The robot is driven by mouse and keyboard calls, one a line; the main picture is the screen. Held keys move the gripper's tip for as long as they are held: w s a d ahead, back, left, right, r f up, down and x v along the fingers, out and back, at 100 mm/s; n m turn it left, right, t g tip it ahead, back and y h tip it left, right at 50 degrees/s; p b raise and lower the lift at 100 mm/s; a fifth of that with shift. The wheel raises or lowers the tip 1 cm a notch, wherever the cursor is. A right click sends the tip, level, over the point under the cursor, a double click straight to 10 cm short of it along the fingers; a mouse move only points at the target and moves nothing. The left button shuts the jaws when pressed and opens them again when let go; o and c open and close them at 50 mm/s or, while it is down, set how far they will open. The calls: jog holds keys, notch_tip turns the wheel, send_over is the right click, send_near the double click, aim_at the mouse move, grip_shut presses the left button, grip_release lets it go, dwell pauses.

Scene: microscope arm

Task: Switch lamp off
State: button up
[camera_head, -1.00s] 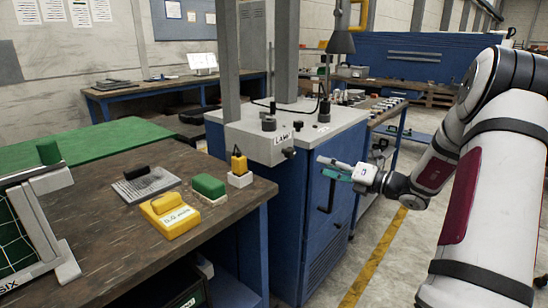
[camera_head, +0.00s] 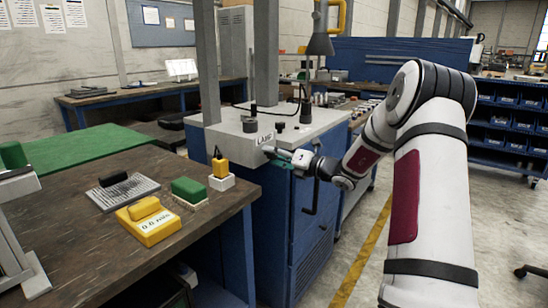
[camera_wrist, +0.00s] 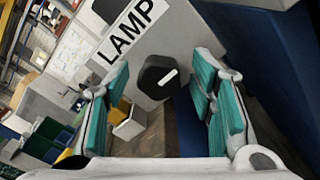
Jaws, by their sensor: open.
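A black rotary knob (camera_wrist: 170,88) with a white mark sits on the grey control box (camera_head: 240,144), beside a white label reading LAMP (camera_wrist: 131,30). The label also shows in the head view (camera_head: 264,139). My gripper (camera_head: 275,153) is at the box's front right corner. In the wrist view my gripper (camera_wrist: 160,72) has its teal fingers spread, one on each side of the knob in the picture. I cannot tell whether they touch it. In the head view the knob is hidden by the fingers. A grey cone-shaped lamp (camera_head: 320,44) hangs behind; its light is unclear.
The wooden bench (camera_head: 110,245) at left holds a yellow block (camera_head: 148,222), a green block (camera_head: 189,190) and a yellow piece on a white base (camera_head: 221,176). The blue cabinet (camera_head: 275,240) stands below the box.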

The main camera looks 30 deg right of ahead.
jog(key=shift+w, duration=0.15)
jog(key=shift+c, duration=0.3)
jog(key=c, duration=1.1)
